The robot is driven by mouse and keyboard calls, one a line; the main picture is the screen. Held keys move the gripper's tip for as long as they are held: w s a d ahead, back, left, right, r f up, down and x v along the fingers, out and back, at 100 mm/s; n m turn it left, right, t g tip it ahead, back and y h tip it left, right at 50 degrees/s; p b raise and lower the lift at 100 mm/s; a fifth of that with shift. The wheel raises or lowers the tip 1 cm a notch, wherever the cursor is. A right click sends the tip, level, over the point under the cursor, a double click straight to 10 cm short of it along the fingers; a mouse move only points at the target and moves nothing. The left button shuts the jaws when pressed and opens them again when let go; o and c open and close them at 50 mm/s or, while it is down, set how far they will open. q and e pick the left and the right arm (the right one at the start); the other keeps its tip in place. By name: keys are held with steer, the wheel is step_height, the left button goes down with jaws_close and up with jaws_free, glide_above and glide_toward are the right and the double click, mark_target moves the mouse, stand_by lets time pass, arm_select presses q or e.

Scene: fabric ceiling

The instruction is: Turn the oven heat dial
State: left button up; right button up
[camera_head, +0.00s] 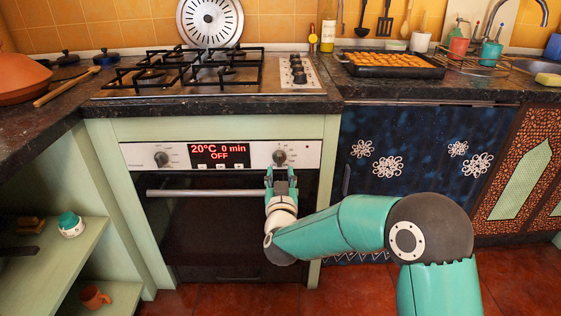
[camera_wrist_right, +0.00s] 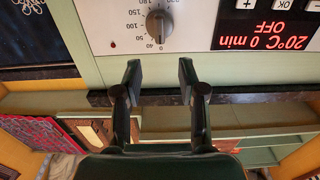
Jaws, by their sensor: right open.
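The oven heat dial (camera_head: 280,157) is a round grey knob at the right of the oven's white control panel. In the right wrist view, which is upside down, the dial (camera_wrist_right: 158,27) sits at the top middle, with temperature numbers printed around it. My right gripper (camera_head: 281,171) is just below the dial in the head view. In the wrist view its two black fingers (camera_wrist_right: 159,72) are spread apart with nothing between them. They line up with the dial but appear apart from it. The red display (camera_head: 218,153) reads 20°C, 0 min, OFF. My left gripper is not in view.
A second knob (camera_head: 161,159) is at the panel's left. The oven door handle (camera_head: 205,192) runs across below the panel, close to my right gripper. The dark countertop (camera_head: 215,106) overhangs above, carrying a gas hob (camera_head: 120,94) and a baking tray (camera_head: 425,73).

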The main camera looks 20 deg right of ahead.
mark_target(280, 157)
steer(key=x, duration=0.7)
steer(key=shift+w+d+f, duration=0.1)
steer(key=shift+w, duration=0.15)
jaws_close()
steer(key=shift+d, duration=0.25)
steer(key=shift+a+b, duration=0.2)
steer(key=shift+b, duration=0.2)
